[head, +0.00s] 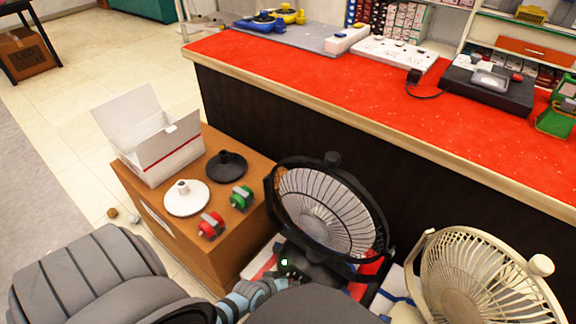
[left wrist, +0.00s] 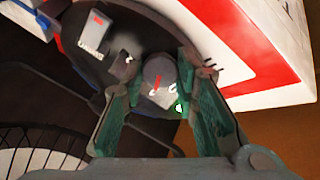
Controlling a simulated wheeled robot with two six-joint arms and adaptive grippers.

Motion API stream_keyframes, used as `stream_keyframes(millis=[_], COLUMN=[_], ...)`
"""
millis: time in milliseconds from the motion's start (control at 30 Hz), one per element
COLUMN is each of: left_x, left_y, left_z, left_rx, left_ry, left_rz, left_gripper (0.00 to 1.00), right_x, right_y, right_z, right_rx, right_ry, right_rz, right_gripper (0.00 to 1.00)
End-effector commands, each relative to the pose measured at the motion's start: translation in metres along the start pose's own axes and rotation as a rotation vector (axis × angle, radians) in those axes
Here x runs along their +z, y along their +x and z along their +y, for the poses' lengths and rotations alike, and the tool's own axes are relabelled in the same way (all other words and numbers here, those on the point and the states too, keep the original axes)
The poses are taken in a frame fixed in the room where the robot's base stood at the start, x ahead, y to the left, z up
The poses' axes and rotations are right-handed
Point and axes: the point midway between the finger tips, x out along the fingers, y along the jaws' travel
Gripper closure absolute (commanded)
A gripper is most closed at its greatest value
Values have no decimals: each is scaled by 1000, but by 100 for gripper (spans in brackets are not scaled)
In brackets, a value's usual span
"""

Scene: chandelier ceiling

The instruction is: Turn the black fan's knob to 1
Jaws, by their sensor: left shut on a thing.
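The grey round knob (left wrist: 158,68) carries a red line. My left gripper (left wrist: 160,76) is shut on the knob, one finger on each side of it. In the head view my left arm reaches to the fan's base, and the knob is hidden there. My right gripper is in neither view.
A cream fan (head: 480,275) stands close on the right. A wooden box (head: 222,255) on the left bears a white carton (head: 165,150), a white disc (head: 186,200), a black disc (head: 226,167) and red and green dumbbells. The red counter (head: 350,85) runs behind.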

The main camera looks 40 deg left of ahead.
Motion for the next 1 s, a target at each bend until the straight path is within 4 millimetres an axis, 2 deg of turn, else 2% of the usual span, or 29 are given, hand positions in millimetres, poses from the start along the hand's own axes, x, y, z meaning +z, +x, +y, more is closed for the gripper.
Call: stream_keyframes(millis=[133, 167, 267, 300, 567, 667, 767, 1000], left_x=[-1, -1, 0, 0, 0, 0, 0, 1], left_y=[0, 0, 0, 0, 0, -6, -23, -89], left_z=[0, 0, 0, 0, 0, 0, 0, -1], left_rx=[0, 0, 0, 0, 0, 1, 2, -1], left_ry=[0, 0, 0, 0, -1, 0, 1, 2], left_rz=[2, 2, 1, 1, 0, 0, 0, -1], left_gripper=[100, 71, 55, 53, 53, 53, 53, 53], right_x=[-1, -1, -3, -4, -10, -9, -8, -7], right_y=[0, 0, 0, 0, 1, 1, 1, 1], right_z=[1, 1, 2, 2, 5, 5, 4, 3], right_rx=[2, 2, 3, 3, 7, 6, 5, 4], right_ry=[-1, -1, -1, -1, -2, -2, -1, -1], right_rz=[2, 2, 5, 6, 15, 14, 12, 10], right_gripper=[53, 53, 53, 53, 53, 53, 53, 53])
